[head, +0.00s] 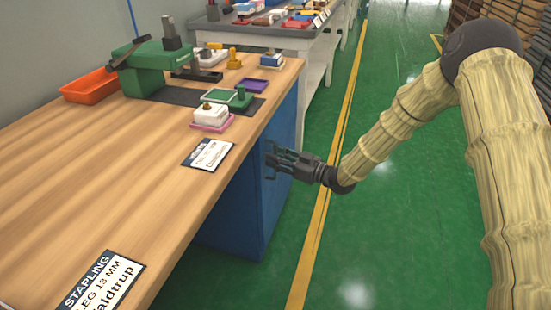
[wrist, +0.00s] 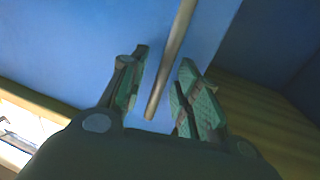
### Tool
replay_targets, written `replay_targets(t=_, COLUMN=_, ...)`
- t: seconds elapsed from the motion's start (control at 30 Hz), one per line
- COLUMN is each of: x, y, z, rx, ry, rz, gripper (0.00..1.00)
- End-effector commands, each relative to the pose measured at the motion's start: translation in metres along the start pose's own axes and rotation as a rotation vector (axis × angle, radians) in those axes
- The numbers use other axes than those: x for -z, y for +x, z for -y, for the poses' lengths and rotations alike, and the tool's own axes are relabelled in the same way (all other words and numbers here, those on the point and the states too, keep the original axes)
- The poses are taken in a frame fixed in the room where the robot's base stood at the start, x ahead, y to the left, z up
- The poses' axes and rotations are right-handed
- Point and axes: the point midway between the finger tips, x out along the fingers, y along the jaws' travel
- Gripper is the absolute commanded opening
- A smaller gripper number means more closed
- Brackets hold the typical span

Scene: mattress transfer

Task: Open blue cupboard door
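The blue cupboard (head: 243,198) stands under the wooden workbench, its door side facing the aisle. My gripper (head: 273,161) is at that side, below the bench top, fingers pointing at the blue face. In the wrist view the blue door surface (wrist: 75,40) fills much of the picture, and a greyish bar handle (wrist: 172,60) runs between the two green-padded fingers of my gripper (wrist: 163,75). The fingers are apart, with visible gaps to the bar on both sides. The door looks shut. Whether a finger touches the bar is hard to tell.
The wooden bench top (head: 120,170) overhangs close above my gripper. It carries a green machine (head: 150,68), an orange tray (head: 90,86) and small parts. The green floor aisle (head: 385,230) is clear. Another table (head: 270,32) stands behind.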

Motion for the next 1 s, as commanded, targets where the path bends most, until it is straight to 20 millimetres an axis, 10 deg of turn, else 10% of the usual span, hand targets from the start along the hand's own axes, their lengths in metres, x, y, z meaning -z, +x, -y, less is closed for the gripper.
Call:
replay_targets(t=0.37, x=-0.0001, y=0.0048, z=0.0001, rx=0.000, ry=0.000, rz=0.000, gripper=0.32)
replay_targets(t=0.57, x=-0.0001, y=0.0047, z=0.0001, rx=0.000, ry=0.000, rz=0.000, gripper=0.00)
replay_targets(t=1.0, x=-0.0003, y=0.0048, z=0.0017, rx=0.030, ry=-0.001, rz=0.001, gripper=0.00)
